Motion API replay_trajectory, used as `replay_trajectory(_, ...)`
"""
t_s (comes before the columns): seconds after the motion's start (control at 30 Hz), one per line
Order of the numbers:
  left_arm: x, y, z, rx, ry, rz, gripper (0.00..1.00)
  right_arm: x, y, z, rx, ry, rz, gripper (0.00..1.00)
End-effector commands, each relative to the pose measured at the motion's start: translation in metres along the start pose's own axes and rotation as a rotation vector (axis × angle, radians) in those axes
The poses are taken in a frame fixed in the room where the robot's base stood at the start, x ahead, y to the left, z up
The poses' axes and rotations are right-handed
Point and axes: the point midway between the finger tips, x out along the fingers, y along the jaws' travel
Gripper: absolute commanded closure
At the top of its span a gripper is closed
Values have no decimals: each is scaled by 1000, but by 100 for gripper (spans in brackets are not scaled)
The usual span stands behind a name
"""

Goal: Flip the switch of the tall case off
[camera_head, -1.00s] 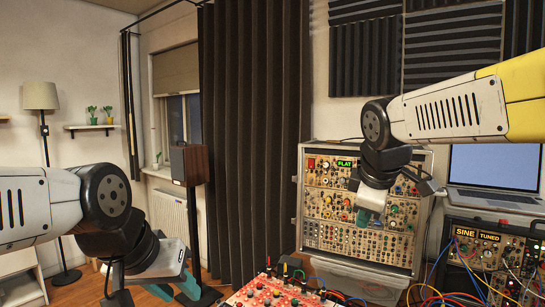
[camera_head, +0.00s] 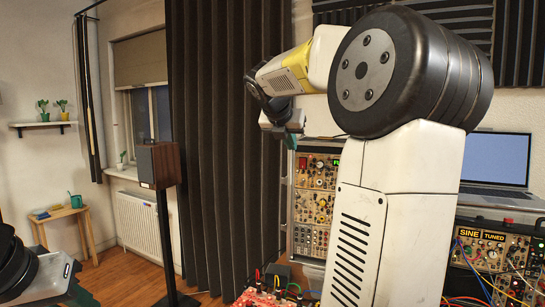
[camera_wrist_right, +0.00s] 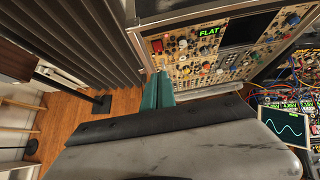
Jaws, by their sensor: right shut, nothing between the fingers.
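The tall case (camera_head: 312,205) stands upright behind my right arm, its front full of knobs. Its right part is hidden by the arm in the head view. In the right wrist view the tall case (camera_wrist_right: 190,62) shows a green FLAT display. A red part (camera_head: 303,163) sits at its upper left; I cannot tell whether it is the switch or how it is set. My right gripper (camera_head: 294,121) is shut and empty, near the case's upper left corner. Its teal fingers also show in the right wrist view (camera_wrist_right: 157,92). My left gripper (camera_head: 78,294) is partly cut off at the lower left.
A laptop (camera_head: 497,160) stands on a lower case (camera_head: 490,248) with patch cables at the right. A red panel (camera_head: 268,299) lies at the bottom. A speaker on a stand (camera_head: 158,165) and a dark curtain (camera_head: 222,140) are to the left.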

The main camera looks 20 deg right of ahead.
Motion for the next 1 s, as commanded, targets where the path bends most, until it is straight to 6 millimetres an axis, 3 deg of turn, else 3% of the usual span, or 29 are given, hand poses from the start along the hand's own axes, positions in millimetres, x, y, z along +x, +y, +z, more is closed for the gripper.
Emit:
replay_trajectory(0.27, 0, 0, 0, 0, 0, 0, 64, 8, 0, -1, 2, 3, -1, 100)
replay_trajectory(0.77, 0, 0, 0, 0, 0, 0, 64, 105, -1, -2, 4, 4, -2, 100)
replay_trajectory(1.0, 0, 0, 0, 0, 0, 0, 64, 124, 0, 23, 5, 1, 0, 100)
